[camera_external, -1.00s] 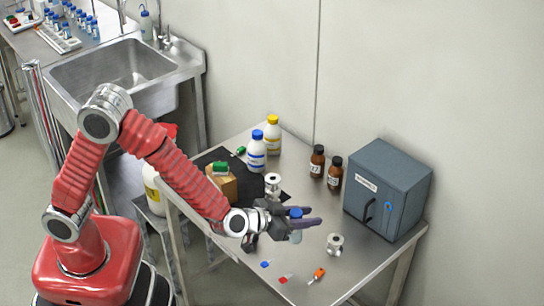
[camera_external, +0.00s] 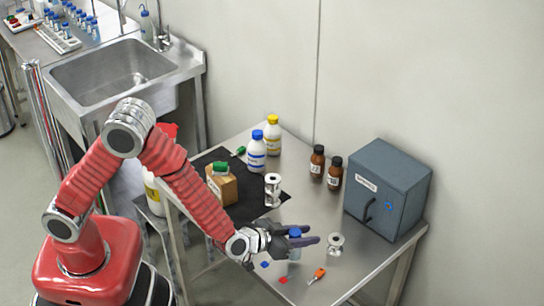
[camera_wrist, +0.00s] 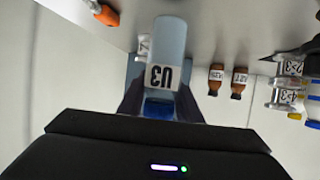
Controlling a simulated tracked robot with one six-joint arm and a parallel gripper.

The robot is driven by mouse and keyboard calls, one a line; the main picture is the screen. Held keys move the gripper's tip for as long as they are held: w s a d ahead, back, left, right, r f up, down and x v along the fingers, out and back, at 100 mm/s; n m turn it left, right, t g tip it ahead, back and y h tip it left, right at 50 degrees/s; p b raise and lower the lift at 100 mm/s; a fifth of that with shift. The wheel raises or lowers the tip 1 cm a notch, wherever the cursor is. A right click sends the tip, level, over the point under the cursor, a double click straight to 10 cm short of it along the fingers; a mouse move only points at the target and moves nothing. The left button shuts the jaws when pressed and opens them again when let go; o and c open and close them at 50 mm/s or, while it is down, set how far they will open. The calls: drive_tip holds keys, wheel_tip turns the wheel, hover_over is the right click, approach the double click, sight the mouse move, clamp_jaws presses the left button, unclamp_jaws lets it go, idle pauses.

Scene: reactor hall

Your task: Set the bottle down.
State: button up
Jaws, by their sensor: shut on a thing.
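A small pale blue-grey bottle (camera_external: 295,254) with a blue cap is held upright between the dark fingers of my gripper (camera_external: 312,234). In the wrist view the bottle (camera_wrist: 170,42) shows a white label and its blue cap, with a finger on each side. My gripper is shut on it near the cap. The bottle is over the front part of the steel table (camera_external: 330,268). I cannot tell whether its base touches the tabletop.
A blue piece (camera_external: 265,265), a red piece (camera_external: 283,280) and an orange-handled item (camera_external: 318,274) lie in front. Brown bottles (camera_external: 317,162) and a grey box (camera_external: 388,188) stand behind.

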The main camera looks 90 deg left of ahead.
drive_tip(key=shift+f, duration=0.9)
drive_tip(key=o, duration=1.1)
drive_tip(key=shift+f, duration=0.1)
drive_tip(key=shift+s+d+r, duration=0.35)
drive_tip(key=shift+s+d, duration=0.05)
drive_tip(key=shift+s, duration=0.05)
drive_tip(key=v, duration=1)
drive_tip(key=shift+s+d+r, duration=0.1)
drive_tip(key=shift+s+d, duration=0.05)
drive_tip(key=shift+s, duration=0.15)
